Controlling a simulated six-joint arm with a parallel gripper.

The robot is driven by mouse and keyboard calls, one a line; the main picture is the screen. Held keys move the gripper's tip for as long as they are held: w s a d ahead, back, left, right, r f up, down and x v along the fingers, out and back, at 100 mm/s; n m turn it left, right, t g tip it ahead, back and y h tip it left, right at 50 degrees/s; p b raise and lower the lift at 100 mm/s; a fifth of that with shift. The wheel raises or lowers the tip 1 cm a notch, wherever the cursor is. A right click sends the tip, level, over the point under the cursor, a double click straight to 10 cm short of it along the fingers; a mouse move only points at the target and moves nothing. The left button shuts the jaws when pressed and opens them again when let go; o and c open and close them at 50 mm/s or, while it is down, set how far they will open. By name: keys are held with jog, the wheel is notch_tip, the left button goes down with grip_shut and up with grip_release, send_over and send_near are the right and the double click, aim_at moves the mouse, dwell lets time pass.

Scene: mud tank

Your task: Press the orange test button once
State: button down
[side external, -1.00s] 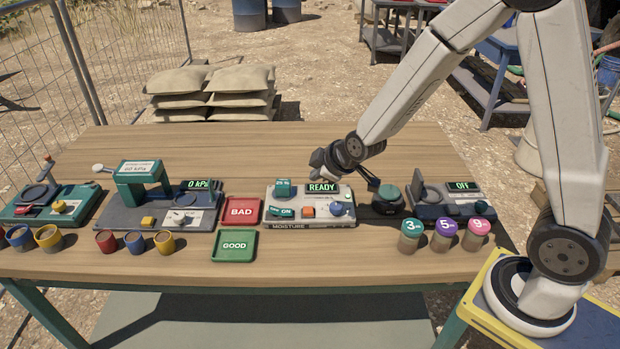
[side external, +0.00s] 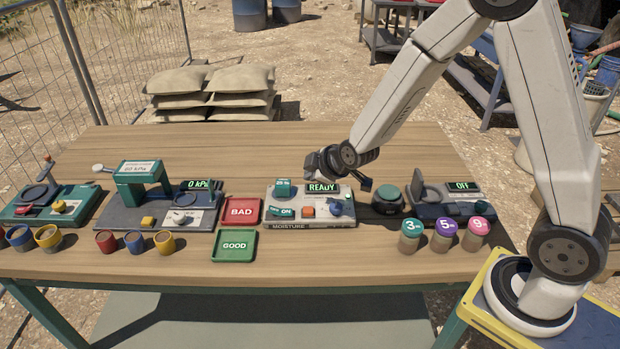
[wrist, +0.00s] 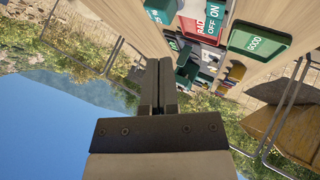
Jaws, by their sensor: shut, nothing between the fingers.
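The meter's display (side external: 323,188) reads READY. My gripper is above the rear right of the meter in the side external view, apart from the button. The wrist view shows the dark fingers of my gripper (wrist: 158,62) closed together and empty. I cannot make out the orange button in the wrist view.
Red BAD tray (side external: 241,211) and green GOOD tray (side external: 235,245) lie left of the meter. Several numbered jars (side external: 410,236) are at front right. The table's rear is clear.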

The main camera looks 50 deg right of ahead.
aim_at(306, 206)
jog(key=shift+f, duration=3.8)
jog(key=shift+f, duration=0.95)
jog(key=shift+r, duration=0.1)
dwell(0.6)
jog(key=shift+r, duration=0.85)
jog(key=shift+r, duration=0.1)
jog(key=shift+r, duration=2.4)
